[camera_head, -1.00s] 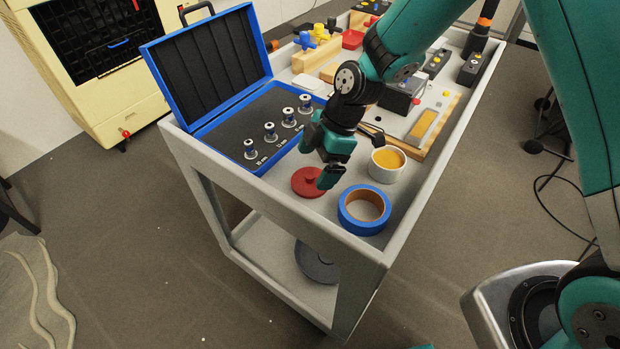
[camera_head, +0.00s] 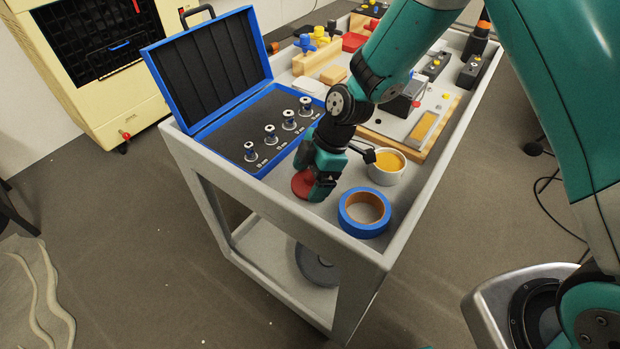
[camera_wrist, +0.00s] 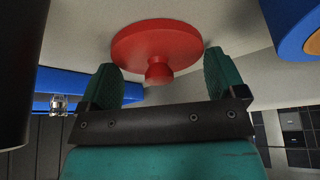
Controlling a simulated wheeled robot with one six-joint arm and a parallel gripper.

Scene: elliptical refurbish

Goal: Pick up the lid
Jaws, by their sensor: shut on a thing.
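The red round lid (camera_head: 302,187) is at the near end of the cart top, partly hidden behind my gripper (camera_head: 320,190). In the wrist view the lid (camera_wrist: 150,42) shows its flat disc and a small round knob, with the knob between my two fingers (camera_wrist: 163,76). A white cup (camera_head: 385,168) with yellow-orange contents stands to the right of my gripper.
A blue tape roll (camera_head: 364,228) lies just right of the lid. An open blue case (camera_head: 232,153) with several metal weights stands to the left. The grey cart rim (camera_head: 285,222) runs along the near side. Blocks and devices fill the far end.

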